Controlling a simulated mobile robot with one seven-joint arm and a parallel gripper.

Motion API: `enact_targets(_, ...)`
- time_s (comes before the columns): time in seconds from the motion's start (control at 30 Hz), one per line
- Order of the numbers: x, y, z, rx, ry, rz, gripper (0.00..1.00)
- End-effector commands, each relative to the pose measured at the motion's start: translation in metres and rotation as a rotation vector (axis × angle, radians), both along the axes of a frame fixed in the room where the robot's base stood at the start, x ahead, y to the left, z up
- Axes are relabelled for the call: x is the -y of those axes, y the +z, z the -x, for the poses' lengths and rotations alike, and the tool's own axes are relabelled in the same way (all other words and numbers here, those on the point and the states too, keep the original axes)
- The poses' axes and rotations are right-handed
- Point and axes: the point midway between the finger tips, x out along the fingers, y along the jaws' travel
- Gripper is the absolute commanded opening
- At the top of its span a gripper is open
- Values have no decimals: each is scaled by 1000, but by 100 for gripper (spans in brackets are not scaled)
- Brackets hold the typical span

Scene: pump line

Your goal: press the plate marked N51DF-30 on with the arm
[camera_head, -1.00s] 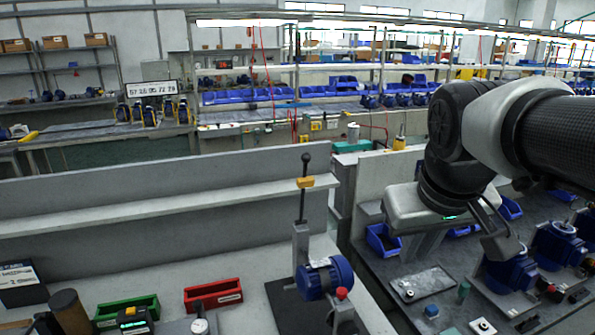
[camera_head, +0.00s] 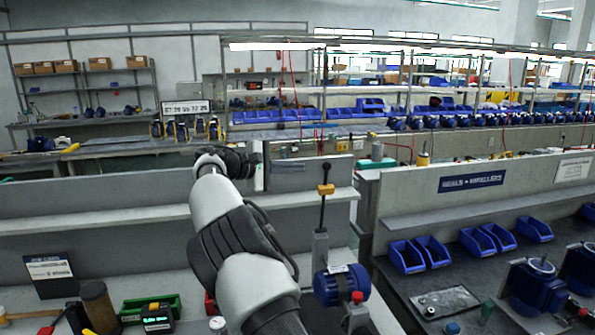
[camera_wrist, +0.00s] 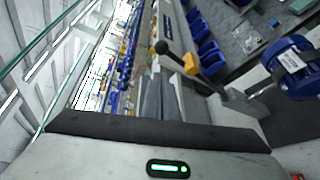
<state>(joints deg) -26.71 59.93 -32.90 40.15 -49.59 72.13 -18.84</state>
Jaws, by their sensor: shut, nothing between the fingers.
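A hand press with an upright lever (camera_head: 323,212), black knob and yellow block stands on the near bench. A blue motor (camera_head: 341,285) with a small white label sits at its foot. The label's writing is too small to read, so I cannot tell if it is the plate N51DF-30. In the wrist view the lever (camera_wrist: 178,58) and motor (camera_wrist: 294,66) are right of centre. My gripper (camera_wrist: 162,78) appears there with its grey fingers together and empty, apart from the lever. In the head view my arm reaches forward, left of the press, and hides the fingertips.
A green bin (camera_head: 150,308) and a labelled dark stand (camera_head: 52,277) are on the bench at left. A low back panel (camera_head: 95,205) with a shelf runs behind. Blue bins (camera_head: 432,251) and more motors (camera_head: 538,287) fill the right bench.

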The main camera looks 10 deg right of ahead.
Motion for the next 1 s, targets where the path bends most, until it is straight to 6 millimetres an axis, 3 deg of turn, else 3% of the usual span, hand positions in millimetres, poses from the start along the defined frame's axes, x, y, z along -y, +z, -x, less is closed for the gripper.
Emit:
enact_targets(0.07, -10, -8, -6, -7, 12, 45, 0)
enact_targets(0.17, -10, -7, -9, -6, 13, 64, 0)
enact_targets(0.8, 82, -23, -46, -6, 7, 63, 0)
enact_targets(1.0, 80, -18, -36, -5, 8, 64, 0)
